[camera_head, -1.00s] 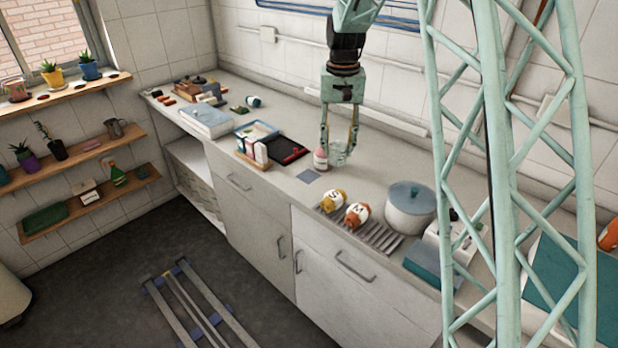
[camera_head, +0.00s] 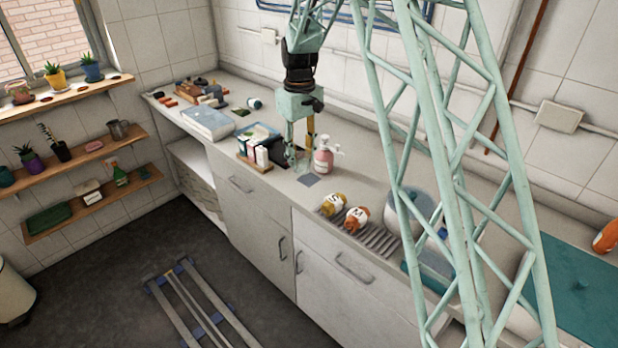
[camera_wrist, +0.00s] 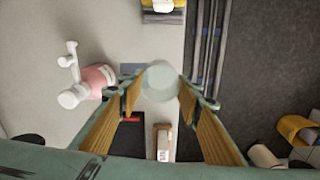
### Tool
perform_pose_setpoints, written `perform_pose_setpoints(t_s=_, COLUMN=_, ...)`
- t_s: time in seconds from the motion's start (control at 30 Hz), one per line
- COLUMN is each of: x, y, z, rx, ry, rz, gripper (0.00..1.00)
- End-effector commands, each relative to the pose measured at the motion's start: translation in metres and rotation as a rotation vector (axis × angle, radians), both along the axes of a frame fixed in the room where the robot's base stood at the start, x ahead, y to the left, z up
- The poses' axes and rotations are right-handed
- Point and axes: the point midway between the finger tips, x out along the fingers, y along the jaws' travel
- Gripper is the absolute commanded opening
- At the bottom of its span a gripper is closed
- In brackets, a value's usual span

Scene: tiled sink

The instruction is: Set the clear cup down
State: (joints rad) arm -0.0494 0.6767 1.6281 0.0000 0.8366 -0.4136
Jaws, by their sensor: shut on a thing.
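The clear cup (camera_head: 302,163) is faint between the fingers of my gripper (camera_head: 300,157) in the head view. In the wrist view the cup (camera_wrist: 160,80) shows as a pale round shape between the two fingertips (camera_wrist: 158,92). My gripper is shut on it and points down. The cup is near a small grey-blue square (camera_head: 308,180) on the counter, which shows beside the cup in the wrist view (camera_wrist: 131,69). I cannot tell whether the cup's base touches the counter.
A pink pump bottle (camera_head: 323,160) stands close to the right of the gripper. A dark tray (camera_head: 285,150) and small boxes (camera_head: 262,156) are to the left. Two bottles (camera_head: 345,211) lie on a ribbed rack (camera_head: 378,240) at the right, near a pot (camera_head: 418,208).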

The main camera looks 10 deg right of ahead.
Motion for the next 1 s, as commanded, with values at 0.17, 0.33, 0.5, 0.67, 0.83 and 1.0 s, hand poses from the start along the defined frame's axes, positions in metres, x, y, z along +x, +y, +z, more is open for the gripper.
perform_pose_setpoints(t_s=0.17, x=0.01, y=0.035, z=-0.01, rx=0.0, ry=0.001, rz=0.215, gripper=0.21)
perform_pose_setpoints(t_s=0.33, x=0.018, y=0.067, z=-0.022, rx=0.0, ry=0.001, rz=0.418, gripper=0.21)
perform_pose_setpoints(t_s=0.5, x=0.023, y=0.095, z=-0.032, rx=-0.001, ry=0.001, rz=0.593, gripper=0.21)
perform_pose_setpoints(t_s=0.67, x=0.025, y=0.112, z=-0.039, rx=0.0, ry=0.001, rz=0.701, gripper=0.21)
perform_pose_setpoints(t_s=0.83, x=0.027, y=0.119, z=-0.042, rx=0.0, ry=0.0, rz=0.749, gripper=0.21)
perform_pose_setpoints(t_s=1.0, x=0.027, y=0.12, z=-0.042, rx=0.0, ry=0.0, rz=0.754, gripper=0.21)
